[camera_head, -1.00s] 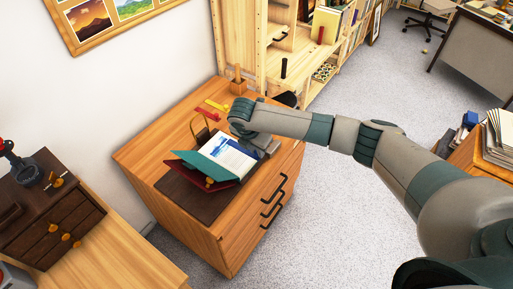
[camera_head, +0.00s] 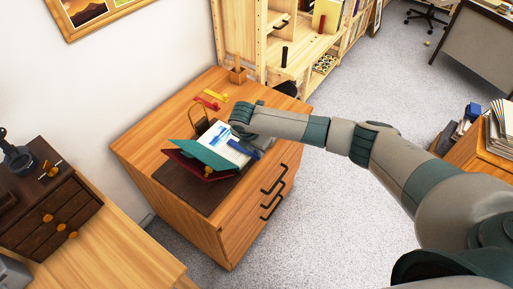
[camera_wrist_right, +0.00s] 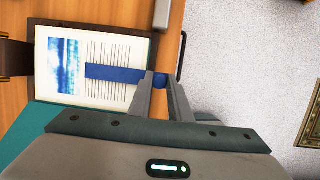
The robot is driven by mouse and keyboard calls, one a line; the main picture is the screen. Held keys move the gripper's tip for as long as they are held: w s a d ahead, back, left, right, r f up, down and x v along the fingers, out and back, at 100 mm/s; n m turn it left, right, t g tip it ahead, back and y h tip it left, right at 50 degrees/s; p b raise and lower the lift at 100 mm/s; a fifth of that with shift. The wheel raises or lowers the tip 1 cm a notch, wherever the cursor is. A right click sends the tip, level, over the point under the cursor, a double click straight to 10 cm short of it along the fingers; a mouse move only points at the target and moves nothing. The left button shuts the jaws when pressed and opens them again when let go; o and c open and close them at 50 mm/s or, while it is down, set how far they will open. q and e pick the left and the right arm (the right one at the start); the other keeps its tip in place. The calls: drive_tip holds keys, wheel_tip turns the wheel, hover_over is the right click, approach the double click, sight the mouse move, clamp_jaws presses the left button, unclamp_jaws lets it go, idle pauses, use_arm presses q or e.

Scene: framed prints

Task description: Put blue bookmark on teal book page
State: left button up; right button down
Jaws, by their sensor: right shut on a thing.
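The open teal book (camera_head: 203,157) leans on a dark mat on the wooden cabinet; a white page with a blue picture and text lines (camera_wrist_right: 108,96) fills the left of the right wrist view. The blue bookmark (camera_wrist_right: 115,73) stretches flat across this page, over the text lines; it also shows at the page's right edge in the head view (camera_head: 246,151). My right gripper (camera_wrist_right: 160,77) is shut on the bookmark's end just past the page edge. I cannot tell whether the bookmark touches the page. My left gripper is out of view.
Behind the book stand a dark bookend (camera_head: 200,118), red and yellow strips (camera_head: 207,102) and a wooden holder (camera_head: 238,75). A grey block (camera_wrist_right: 170,12) lies near the cabinet edge. A dark drawer box (camera_head: 45,215) stands at the left.

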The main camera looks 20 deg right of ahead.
drive_tip(key=shift+f, duration=0.3)
drive_tip(key=c, duration=1.6)
unclamp_jaws()
drive_tip(key=shift+o, duration=0.2)
drive_tip(key=shift+r, duration=0.1)
drive_tip(key=b+v, duration=0.3)
drive_tip(key=v, duration=1.4)
drive_tip(key=shift+r, duration=0.15)
